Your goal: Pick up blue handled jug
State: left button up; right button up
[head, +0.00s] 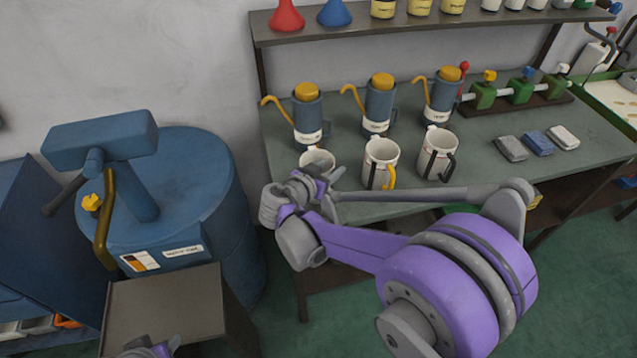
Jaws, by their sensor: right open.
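Three white jugs stand in a row on the front of the grey-green bench. The left jug (316,157) is mostly hidden behind my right gripper, so its handle colour does not show. The middle jug (380,162) has a yellow handle, and the right jug (436,154) has a dark, blackish handle. I can make out no blue handle. My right gripper (325,180) is open in front of the left jug; whether it touches the jug is unclear. Part of my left gripper (150,349) shows at the bottom edge; its fingers cannot be made out.
Several blue-grey cans with yellow tops and spouts, including one can (308,115), stand behind the jugs. A shelf (400,28) overhangs the bench (600,145). Three small blocks (537,143) lie at right. A blue drum (165,185) and grey stand (165,305) are at left.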

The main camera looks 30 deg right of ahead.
jog(key=shift+w+d+f, duration=0.15)
jog(key=shift+w+d, duration=0.05)
jog(key=shift+d, duration=0.05)
grip_shut()
jog(key=shift+s, duration=0.1)
dwell(1.2)
